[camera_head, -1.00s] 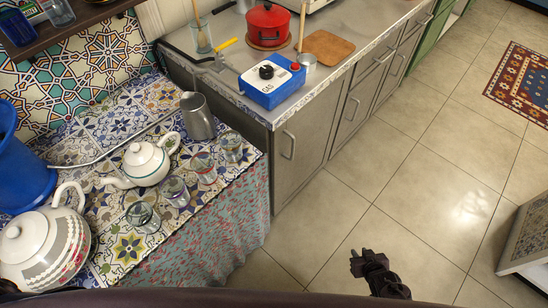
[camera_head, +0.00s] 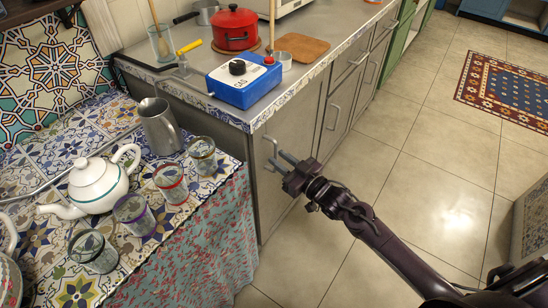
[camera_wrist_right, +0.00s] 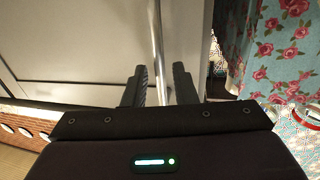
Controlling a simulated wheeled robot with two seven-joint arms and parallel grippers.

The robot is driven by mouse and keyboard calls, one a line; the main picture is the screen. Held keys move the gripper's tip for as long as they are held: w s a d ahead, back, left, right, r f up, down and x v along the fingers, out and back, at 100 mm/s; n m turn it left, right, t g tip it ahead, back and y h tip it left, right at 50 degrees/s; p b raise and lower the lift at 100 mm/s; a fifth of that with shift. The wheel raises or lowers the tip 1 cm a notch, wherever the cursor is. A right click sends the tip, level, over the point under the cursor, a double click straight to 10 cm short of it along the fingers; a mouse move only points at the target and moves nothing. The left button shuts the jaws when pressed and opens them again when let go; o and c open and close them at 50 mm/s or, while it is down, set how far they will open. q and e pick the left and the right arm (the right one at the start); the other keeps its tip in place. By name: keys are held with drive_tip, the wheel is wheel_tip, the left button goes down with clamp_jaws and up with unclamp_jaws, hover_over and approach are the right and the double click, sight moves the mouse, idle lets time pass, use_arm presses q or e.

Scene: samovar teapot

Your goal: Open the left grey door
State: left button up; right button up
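The left grey door (camera_head: 285,185) is the cabinet front nearest the tiled table, and it looks shut. Its upright metal handle (camera_head: 272,147) is near its upper left. My right gripper (camera_head: 280,162) reaches the door from the lower right, fingertips at the lower end of the handle. In the right wrist view the door shows as a pale panel (camera_wrist_right: 75,45). There the thin bright handle bar (camera_wrist_right: 158,45) runs down between the two dark, parted fingers (camera_wrist_right: 158,85). Whether either finger touches the bar cannot be told. My left gripper is not in view.
The cloth-covered table (camera_head: 215,215) with teapot (camera_head: 98,186), jug (camera_head: 160,127) and several glasses stands close left of the door. The counter edge (camera_head: 300,90) overhangs above. Floor (camera_head: 440,140) to the right is clear; a rug (camera_head: 500,88) lies farther off.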

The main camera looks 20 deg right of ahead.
drive_tip(key=shift+x, duration=1.25)
clamp_jaws()
